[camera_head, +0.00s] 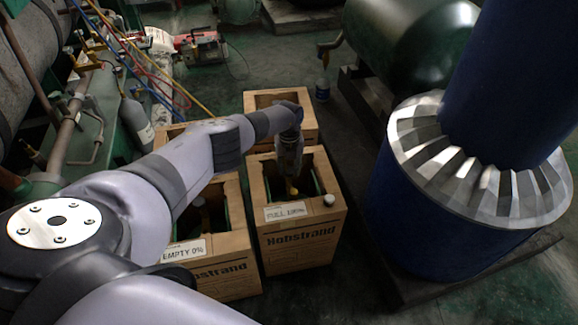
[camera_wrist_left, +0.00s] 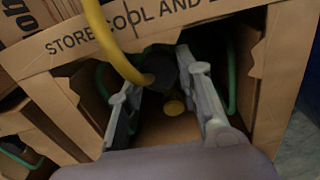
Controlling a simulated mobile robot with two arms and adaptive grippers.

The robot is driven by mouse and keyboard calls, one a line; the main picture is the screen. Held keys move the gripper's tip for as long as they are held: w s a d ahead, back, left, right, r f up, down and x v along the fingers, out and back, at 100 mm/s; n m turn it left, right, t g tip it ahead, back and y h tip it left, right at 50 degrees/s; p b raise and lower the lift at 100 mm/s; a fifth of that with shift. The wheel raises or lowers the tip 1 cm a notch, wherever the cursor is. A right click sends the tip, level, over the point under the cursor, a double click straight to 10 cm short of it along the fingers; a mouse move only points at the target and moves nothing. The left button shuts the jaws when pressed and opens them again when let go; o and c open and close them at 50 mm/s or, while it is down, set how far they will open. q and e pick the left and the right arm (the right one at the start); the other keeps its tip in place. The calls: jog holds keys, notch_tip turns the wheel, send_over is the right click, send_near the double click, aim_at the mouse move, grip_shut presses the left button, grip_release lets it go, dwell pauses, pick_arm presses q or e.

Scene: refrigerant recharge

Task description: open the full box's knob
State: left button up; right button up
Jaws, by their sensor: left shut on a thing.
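The full box (camera_head: 302,246), a brown carton labelled "FULL 100%", stands upright with its top open. My left gripper (camera_head: 291,175) reaches down into that opening. In the left wrist view its two fingers (camera_wrist_left: 165,80) stand either side of a dark knob-like part (camera_wrist_left: 162,70), and I take them as shut on it, though the contact is poorly lit. A yellow hose (camera_wrist_left: 112,45) runs down to this dark part. A round yellow piece (camera_wrist_left: 175,107) shows between the fingers. The knob is hidden behind the gripper in the head view. My right gripper is out of view.
The box marked "EMPTY 0%" (camera_head: 228,275) stands just left, partly under my left arm. Another carton (camera_head: 308,128) stands behind. A large blue cylinder with a finned metal ring (camera_head: 410,140) stands to the right. Coloured hoses (camera_head: 150,68) cross the upper left.

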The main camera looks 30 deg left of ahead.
aim_at(289, 170)
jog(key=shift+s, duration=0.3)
pick_arm(q)
jog(key=o, duration=1.2)
jog(key=shift+c, duration=0.2)
notch_tip(289, 170, up, 12)
dwell(0.4)
